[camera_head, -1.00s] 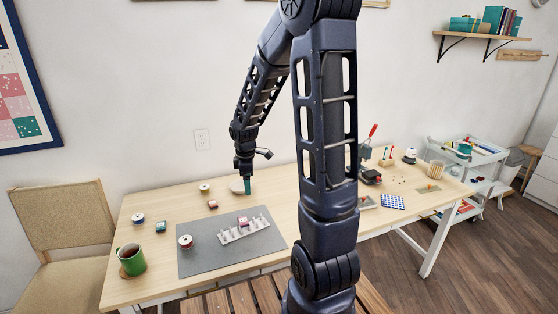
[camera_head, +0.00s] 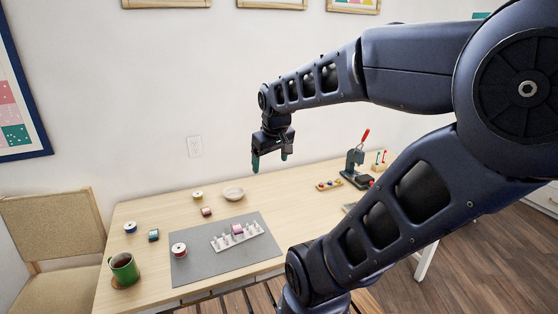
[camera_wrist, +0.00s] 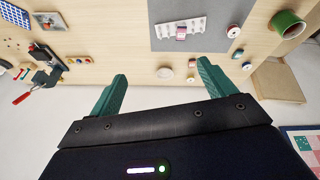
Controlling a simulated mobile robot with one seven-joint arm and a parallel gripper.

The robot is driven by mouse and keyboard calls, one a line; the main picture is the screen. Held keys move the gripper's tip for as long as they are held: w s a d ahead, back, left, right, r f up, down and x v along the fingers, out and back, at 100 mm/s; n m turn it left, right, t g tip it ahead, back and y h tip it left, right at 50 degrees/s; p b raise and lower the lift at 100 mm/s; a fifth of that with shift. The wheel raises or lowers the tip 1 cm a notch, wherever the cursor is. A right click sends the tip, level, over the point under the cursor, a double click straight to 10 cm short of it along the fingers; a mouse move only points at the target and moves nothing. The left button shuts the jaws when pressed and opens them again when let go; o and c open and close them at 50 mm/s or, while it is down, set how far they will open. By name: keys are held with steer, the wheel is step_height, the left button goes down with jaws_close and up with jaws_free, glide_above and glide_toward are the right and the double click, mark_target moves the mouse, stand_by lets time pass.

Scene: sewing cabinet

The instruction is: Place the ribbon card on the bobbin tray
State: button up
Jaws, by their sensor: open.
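The white bobbin tray (camera_head: 226,244) with upright pegs lies on the grey mat. A small pink-and-white piece (camera_head: 237,229), which looks like the ribbon card, sits on the tray's middle among the pegs. The wrist view also shows the tray (camera_wrist: 168,29) and the pink piece (camera_wrist: 181,34). My gripper (camera_head: 271,163) is open and empty, high above the table's back edge, behind and to the right of the tray. Its teal fingers stand well apart in the wrist view (camera_wrist: 162,72). How the pink piece rests against the pegs is too small to tell.
Several thread spools, including a red-and-white one (camera_head: 179,250), stand around the grey mat (camera_head: 200,268). A pale dish (camera_head: 233,194) sits behind it. A press with a red handle (camera_head: 355,165) stands to the right.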

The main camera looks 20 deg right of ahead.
steer(key=s+m, duration=0.1)
steer(key=s+r, duration=0.1)
steer(key=s, duration=0.1)
steer(key=s+m, duration=0.1)
steer(key=shift+s+d+r+m+t, duration=0.25)
steer(key=shift+d+r+m+t, duration=0.05)
steer(key=shift+d+r+t, duration=0.1)
